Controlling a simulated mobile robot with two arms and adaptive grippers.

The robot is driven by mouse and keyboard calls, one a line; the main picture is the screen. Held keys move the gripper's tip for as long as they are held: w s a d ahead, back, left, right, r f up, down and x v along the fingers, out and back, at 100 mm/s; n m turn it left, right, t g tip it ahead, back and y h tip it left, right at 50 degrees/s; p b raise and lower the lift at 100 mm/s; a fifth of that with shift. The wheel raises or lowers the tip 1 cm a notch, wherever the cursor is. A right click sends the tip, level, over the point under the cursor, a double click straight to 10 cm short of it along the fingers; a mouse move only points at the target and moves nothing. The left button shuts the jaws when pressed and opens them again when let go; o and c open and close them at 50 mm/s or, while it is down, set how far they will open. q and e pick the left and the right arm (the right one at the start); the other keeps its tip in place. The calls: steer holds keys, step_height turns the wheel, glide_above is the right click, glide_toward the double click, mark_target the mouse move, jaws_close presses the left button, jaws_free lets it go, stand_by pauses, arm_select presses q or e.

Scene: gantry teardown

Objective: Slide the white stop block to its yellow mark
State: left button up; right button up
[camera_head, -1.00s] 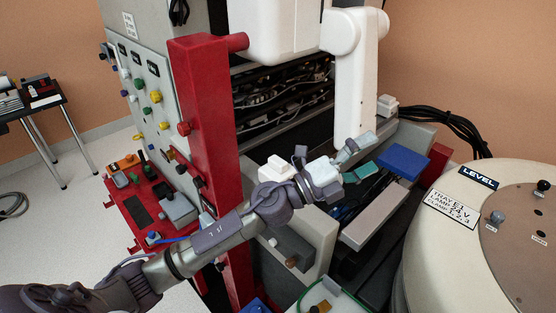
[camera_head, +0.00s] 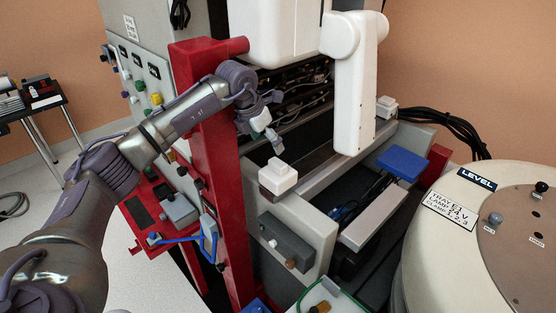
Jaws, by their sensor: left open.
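A white block (camera_head: 279,176) sits on top of the near end of the pale frame. A second, smaller white block (camera_head: 386,107) sits at the far end, right of the white upright arm. I cannot tell which is the stop block. No yellow mark can be made out along the frame. My left gripper (camera_head: 272,138) is open, above and just behind the near white block, in front of the dark cable bay. It appears apart from the block and holds nothing that I can see. My right gripper is not in view.
A red post (camera_head: 209,150) stands close beside my left forearm. A blue box (camera_head: 403,163) and a grey panel (camera_head: 373,216) lie in the bay at right. A large cream drum (camera_head: 440,265) fills the lower right. A grey-white beam runs between the white blocks.

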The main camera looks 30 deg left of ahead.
mark_target(278, 161)
arm_select(q)
steer(key=p+x, duration=0.3)
steer(key=x, duration=0.7)
steer(key=shift+w+d+f, duration=0.1)
steer(key=shift+f, duration=0.1)
jaws_close()
steer(key=shift+w+f, duration=0.1)
steer(key=shift+w, duration=0.05)
steer(key=w+b, duration=0.1)
steer(key=w+d+b, duration=0.1)
steer(key=b, duration=0.1)
steer(key=w+b, duration=0.2)
steer(key=shift+d+f, duration=0.1)
steer(key=shift+d, duration=0.15)
steer(key=shift+w+d, duration=0.1)
steer(key=shift+w, duration=0.15)
steer(key=shift+r, duration=0.25)
